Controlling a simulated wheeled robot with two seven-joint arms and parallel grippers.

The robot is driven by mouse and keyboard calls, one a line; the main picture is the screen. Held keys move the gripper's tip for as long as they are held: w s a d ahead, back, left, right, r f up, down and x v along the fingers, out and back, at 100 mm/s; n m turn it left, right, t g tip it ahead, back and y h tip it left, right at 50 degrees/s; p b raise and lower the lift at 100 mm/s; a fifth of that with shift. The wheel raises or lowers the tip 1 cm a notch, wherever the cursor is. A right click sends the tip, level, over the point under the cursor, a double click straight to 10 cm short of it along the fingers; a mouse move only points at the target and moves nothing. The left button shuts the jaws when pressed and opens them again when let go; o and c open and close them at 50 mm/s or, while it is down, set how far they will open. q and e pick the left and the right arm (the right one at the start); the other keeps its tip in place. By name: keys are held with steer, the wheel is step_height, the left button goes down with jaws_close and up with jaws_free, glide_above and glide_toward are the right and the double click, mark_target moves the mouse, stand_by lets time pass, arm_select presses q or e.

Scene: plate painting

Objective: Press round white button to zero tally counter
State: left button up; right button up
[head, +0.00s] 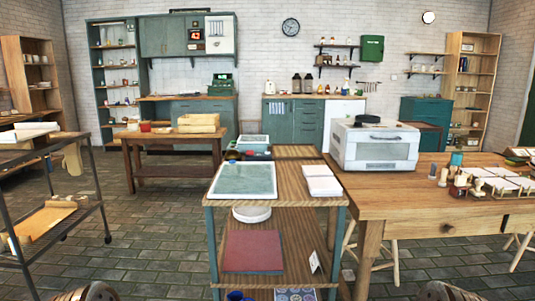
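A small dark panel (196,36) with red lit digits is mounted at the teal wall cabinet on the back wall; it may be the tally counter, but the digits are too small to read surely. No round white button can be made out on it. A round white disc (428,17) is on the back wall at the upper right, far from the panel; I cannot tell what it is. Neither of my grippers shows; only rounded brown and dark shapes, probably parts of my arms, show at the bottom edge.
A wooden cart (290,183) with teal posts stands close in front. A wooden table (400,203) with a white oven-like box (374,149) is at right. A metal rack cart (100,190) is at left. A low wooden table (172,157) stands before the panel. Open tiled floor lies between.

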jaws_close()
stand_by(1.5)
